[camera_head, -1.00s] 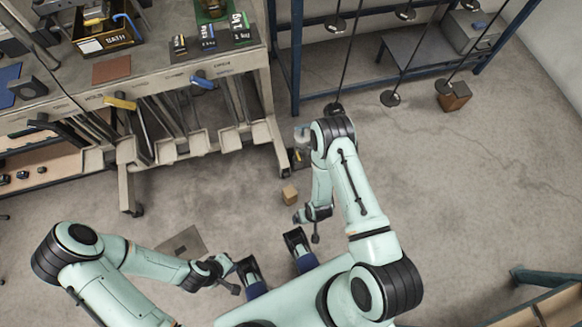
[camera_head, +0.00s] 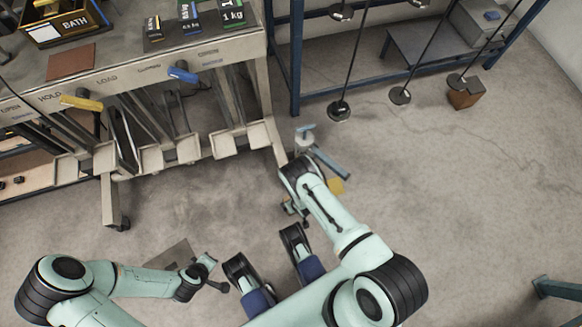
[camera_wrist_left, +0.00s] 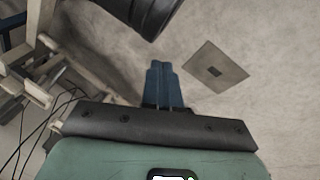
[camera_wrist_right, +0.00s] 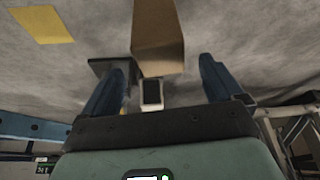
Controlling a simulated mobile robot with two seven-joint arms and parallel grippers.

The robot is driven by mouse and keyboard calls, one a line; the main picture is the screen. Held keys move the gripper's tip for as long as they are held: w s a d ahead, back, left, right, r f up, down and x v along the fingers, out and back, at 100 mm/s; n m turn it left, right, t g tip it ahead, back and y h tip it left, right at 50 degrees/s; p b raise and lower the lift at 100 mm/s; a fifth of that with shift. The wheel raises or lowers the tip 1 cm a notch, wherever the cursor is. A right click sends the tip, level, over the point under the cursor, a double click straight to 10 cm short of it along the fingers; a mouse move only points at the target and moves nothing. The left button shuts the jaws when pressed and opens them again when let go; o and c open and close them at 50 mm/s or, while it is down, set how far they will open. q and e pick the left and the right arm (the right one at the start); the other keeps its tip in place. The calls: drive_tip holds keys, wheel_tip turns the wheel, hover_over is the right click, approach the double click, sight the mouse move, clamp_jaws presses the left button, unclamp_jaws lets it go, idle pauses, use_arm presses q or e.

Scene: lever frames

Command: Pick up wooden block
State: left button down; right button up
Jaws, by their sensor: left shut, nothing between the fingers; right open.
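A brown wooden block (camera_wrist_right: 158,37) shows at the top middle of the right wrist view, in line with the gap between my right fingers. My right gripper (camera_wrist_right: 161,70) is open, with one blue finger on each side and clear space beside the block. I cannot tell how far beyond the fingertips the block is. In the head view my right arm hides the block and most of this gripper. My left gripper (camera_head: 212,262) is shut and empty over the floor at lower left; its closed blue fingers (camera_wrist_left: 163,82) show in the left wrist view.
A lever bench (camera_head: 150,68) with yellow (camera_head: 80,102) and blue (camera_head: 183,75) handles stands ahead left. A brown box (camera_head: 466,93) sits far right. Floor at right is open.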

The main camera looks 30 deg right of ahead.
drive_tip(key=x, duration=0.1)
drive_tip(key=b+x, duration=0.1)
drive_tip(key=x, duration=0.1)
drive_tip(key=b+x, duration=0.1)
drive_tip(key=shift+s+f, duration=0.2)
drive_tip(key=shift+f, duration=0.1)
drive_tip(key=shift+w+f, duration=0.2)
drive_tip(key=shift+f, duration=0.1)
use_arm(q)
drive_tip(key=shift+g, duration=0.7)
drive_tip(key=s+f, duration=0.2)
drive_tip(key=s+a+f, duration=0.1)
drive_tip(key=f, duration=0.1)
drive_tip(key=shift+s+f, duration=0.2)
drive_tip(key=shift+s, duration=0.15)
use_arm(e)
drive_tip(key=c, duration=1.7)
